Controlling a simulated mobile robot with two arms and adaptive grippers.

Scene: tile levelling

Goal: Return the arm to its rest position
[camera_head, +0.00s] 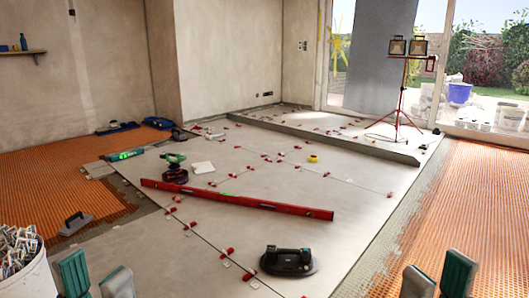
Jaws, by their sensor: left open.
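My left gripper (96,272) shows at the bottom left edge, its two green-grey fingertips apart with nothing between them. My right gripper (438,272) shows at the bottom right edge, its fingertips also apart and empty. Both point up into the picture from the lower edge. The rest of both arms is out of view. Neither gripper touches anything that I can see.
A white bucket of clips (22,268) stands left of my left gripper. A black suction lifter (290,261) and a red level (236,199) lie on the grey tiles (330,225). A green drill (174,168) stands behind. A red tripod lamp (402,90) is at the back.

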